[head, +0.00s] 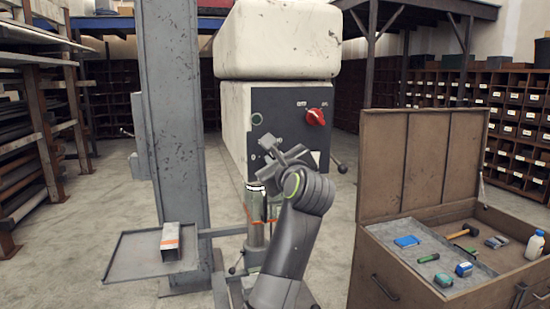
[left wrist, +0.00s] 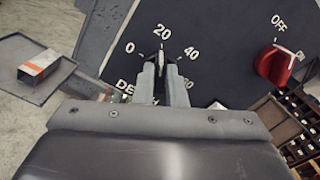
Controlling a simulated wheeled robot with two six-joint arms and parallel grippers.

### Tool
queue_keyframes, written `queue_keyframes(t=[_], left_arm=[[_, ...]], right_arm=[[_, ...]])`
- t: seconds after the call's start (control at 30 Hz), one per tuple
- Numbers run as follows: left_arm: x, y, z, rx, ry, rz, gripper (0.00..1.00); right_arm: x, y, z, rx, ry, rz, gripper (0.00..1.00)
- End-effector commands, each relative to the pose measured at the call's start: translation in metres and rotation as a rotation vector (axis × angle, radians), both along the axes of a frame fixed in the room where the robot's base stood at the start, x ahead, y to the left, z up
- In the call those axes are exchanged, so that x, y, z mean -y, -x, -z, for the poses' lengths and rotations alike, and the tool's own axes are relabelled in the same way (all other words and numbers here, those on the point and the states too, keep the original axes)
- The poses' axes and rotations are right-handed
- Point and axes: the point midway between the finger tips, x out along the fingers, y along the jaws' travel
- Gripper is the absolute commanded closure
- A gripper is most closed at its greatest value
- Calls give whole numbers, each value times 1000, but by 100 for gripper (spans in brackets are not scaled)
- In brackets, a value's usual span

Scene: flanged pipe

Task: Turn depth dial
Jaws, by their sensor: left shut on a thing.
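The depth dial (left wrist: 165,58) is on the dark control panel (head: 291,100), with marks 0, 20 and 40 around it in the left wrist view. Its dark pointer tip points up close to the 20 mark. My left gripper (left wrist: 166,72) is shut on the dial's knob, and the fingers cover most of it. The label below is partly hidden, with only "DE" showing. In the head view my left gripper (head: 270,145) is at the panel's lower left and hides the dial. My right gripper is not in view.
A red OFF/ON switch (head: 316,116) is on the panel, upper right of the dial. A grey column (head: 178,120) and a tray (head: 130,258) with a metal piece (head: 171,241) stand left. An open tool chest (head: 424,165) stands right.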

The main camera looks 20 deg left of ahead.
Motion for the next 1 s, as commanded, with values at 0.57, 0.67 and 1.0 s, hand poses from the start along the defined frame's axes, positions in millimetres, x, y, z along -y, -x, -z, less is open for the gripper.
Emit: queue_keyframes(t=[0.57, 0.67, 1.0], left_arm=[[1, 1, 0, 2, 1, 0, 67], [5, 6, 1, 3, 1, 1, 67], [44, 62, 4, 6, 6, 6, 67]], right_arm=[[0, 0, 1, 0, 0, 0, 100], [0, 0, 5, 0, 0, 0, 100], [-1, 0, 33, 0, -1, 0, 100]])
